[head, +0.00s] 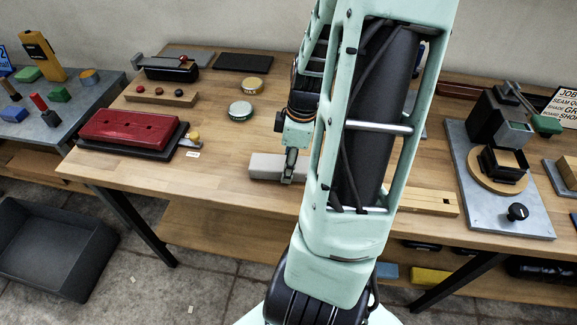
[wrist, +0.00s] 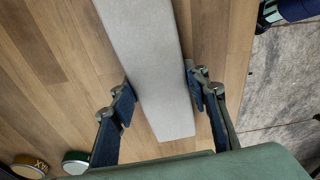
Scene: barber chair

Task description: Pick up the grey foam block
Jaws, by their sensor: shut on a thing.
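The grey foam block (head: 262,166) is a long pale bar near the front of the wooden table in the head view, left of my arm. My arm hides part of its right side. In the wrist view the block (wrist: 148,60) runs from the top edge down between my fingers. My gripper (head: 289,172) is at the block from above, and in the wrist view my gripper (wrist: 162,100) has one finger against each long side of it. It is shut on the block. I cannot tell whether the block is clear of the table.
A red block (head: 128,129) on a black base lies to the left. A wooden piece (head: 432,201) and a grey plate (head: 500,205) with a fixture are to the right. The table (head: 215,185) is bare around the block's left.

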